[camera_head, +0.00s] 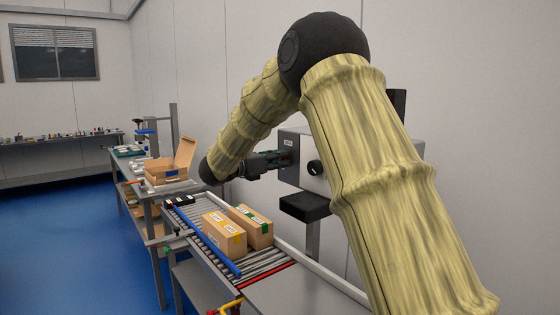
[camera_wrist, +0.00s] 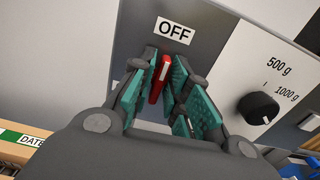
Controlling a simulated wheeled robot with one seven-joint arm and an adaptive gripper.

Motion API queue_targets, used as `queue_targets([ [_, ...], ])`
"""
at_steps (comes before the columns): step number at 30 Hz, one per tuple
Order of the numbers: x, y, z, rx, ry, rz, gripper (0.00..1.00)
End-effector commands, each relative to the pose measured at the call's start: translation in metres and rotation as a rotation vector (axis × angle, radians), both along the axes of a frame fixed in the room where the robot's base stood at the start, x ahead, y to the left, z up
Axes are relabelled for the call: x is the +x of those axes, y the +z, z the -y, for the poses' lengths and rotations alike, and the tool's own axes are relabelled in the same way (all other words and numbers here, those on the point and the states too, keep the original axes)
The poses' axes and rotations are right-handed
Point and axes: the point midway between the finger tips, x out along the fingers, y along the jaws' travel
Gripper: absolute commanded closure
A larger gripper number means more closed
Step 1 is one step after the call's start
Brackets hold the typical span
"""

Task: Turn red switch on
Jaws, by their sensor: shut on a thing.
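The red switch (camera_wrist: 159,79) is on a dark grey panel (camera_wrist: 140,22), below a white label (camera_wrist: 174,31) that reads OFF. My gripper (camera_wrist: 160,88) is around the switch, with its teal finger pads closed on it from both sides. The switch looks like a narrow upright lever, slightly tilted in the wrist view; its lower part is partly hidden by the fingers. In the head view my gripper (camera_head: 268,161) reaches the left side of the grey box (camera_head: 292,145) on the wall; the switch cannot be made out there.
A black knob (camera_wrist: 258,108) marked 500 g and 1000 g sits right of the switch. Below the box is a black shelf (camera_head: 305,206). Two cardboard boxes (camera_head: 224,232) stand on the roller conveyor (camera_head: 262,262). An open carton (camera_head: 168,172) is on a table behind.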

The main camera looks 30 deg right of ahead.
Motion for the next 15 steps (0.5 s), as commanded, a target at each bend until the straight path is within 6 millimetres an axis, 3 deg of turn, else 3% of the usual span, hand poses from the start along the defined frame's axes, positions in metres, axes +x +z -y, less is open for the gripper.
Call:
queue_targets([
  [15,0.001,-0.0009,0.0001,-0.011,0.001,-0.134,1.0],
])
